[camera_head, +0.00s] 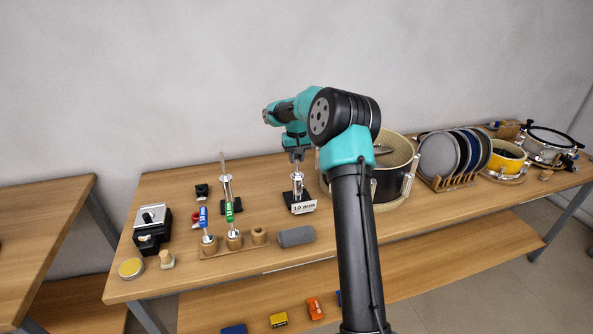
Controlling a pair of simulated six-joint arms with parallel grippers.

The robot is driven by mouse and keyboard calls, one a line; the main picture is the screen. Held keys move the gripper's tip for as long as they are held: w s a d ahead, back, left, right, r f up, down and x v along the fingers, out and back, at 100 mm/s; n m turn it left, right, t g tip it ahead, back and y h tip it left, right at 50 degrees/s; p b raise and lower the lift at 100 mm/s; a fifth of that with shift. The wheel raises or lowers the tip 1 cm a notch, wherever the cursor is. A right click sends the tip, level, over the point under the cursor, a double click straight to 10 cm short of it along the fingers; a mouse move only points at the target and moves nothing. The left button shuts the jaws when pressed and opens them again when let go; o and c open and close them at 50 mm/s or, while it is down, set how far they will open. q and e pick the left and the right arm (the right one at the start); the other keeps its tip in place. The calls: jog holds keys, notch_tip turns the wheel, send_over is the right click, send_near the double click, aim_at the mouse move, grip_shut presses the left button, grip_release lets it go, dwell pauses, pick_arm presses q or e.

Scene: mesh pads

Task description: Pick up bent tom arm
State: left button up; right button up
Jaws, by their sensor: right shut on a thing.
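My right gripper (296,158) points down over the middle of the table. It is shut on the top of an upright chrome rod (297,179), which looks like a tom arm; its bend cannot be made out. The rod stands at or just above a black base (299,202) with a white "10 mm" label; I cannot tell whether it is still seated. To the left, another chrome rod (226,188) stands on a black base with a white label. My left gripper is out of view.
A wooden block (218,248) with blue and green handled tools and a grey roll (296,237) lie in front. A large drum shell (394,180) stands close right, partly behind my arm. A disc rack (450,184) is farther right. A black device (151,230) is at left.

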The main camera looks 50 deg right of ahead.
grip_shut()
notch_tip(320, 180, up, 10)
jog(key=shift+r, duration=0.1)
dwell(0.5)
dwell(0.5)
jog(key=shift+r, duration=2.65)
